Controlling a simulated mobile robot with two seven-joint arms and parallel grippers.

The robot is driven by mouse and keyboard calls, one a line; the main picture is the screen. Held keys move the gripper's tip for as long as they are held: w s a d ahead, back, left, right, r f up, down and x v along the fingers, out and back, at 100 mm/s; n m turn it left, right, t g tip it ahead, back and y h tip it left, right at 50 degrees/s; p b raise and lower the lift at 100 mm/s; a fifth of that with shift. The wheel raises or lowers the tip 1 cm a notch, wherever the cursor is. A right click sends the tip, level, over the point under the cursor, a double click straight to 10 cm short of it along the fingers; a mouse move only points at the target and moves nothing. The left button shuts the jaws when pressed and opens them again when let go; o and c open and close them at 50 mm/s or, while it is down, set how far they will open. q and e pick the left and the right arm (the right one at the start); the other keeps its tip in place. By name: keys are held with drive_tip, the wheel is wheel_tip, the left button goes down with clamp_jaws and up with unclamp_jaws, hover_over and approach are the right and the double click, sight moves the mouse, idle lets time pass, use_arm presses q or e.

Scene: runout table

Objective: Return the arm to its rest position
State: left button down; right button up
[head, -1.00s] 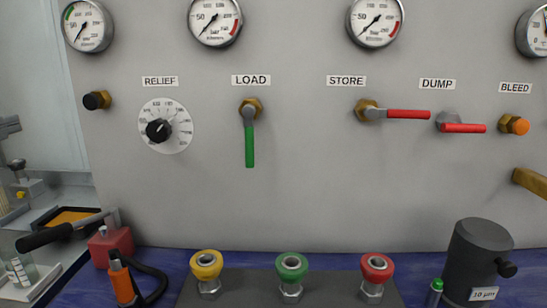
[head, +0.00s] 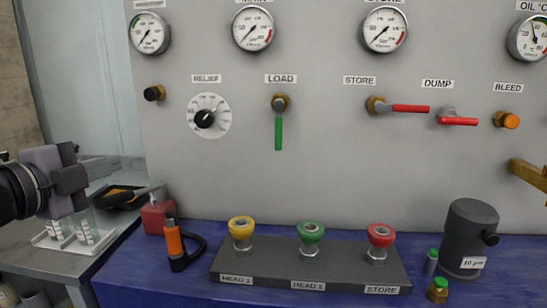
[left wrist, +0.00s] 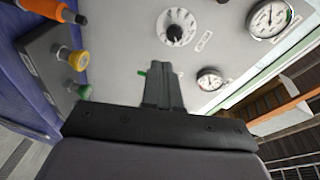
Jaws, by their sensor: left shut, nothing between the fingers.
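My left gripper (head: 72,180) is at the left edge of the head view, in front of the side bench and left of the grey panel (head: 330,150). In the left wrist view its fingers (left wrist: 170,85) are together and empty, pointing toward the panel. The fingers hide part of the green LOAD lever in that view; in the head view this lever (head: 279,133) hangs straight down. The red STORE lever (head: 410,109) and red DUMP lever (head: 458,121) lie about level. The left gripper touches nothing that I can see. My right gripper is not in view.
A block (head: 300,264) with yellow, green and red couplings stands on the blue table (head: 180,285). An orange-handled tool (head: 174,240), a red box (head: 157,217) and a dark cylinder (head: 470,235) stand nearby. Glassware stands on the side bench. A brass fitting (head: 530,172) juts from the panel.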

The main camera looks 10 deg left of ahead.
use_arm(q)
drive_tip(key=w+d+f+n+g+h+p, duration=0.1)
drive_tip(key=d+f+n+h, duration=0.2)
drive_tip(key=f, duration=0.8)
drive_tip(key=d+f+n+g+p, duration=0.1)
drive_tip(key=d+f+n, duration=0.1)
drive_tip(key=d+f, duration=0.65)
drive_tip(key=s+d+f+n+g+y+p, duration=0.1)
drive_tip(key=s+d+f+n+g, duration=0.1)
drive_tip(key=s+f+n, duration=0.3)
drive_tip(key=s+d+f+n+g+y+p, duration=0.1)
drive_tip(key=s+f+n, duration=0.3)
drive_tip(key=s+f, duration=0.7)
wheel_tip(320, 180, down, 9)
drive_tip(key=shift+s+d+r+n+g+y, duration=0.1)
drive_tip(key=shift+s+d+n+g+y, duration=0.3)
drive_tip(key=shift+d+g, duration=0.15)
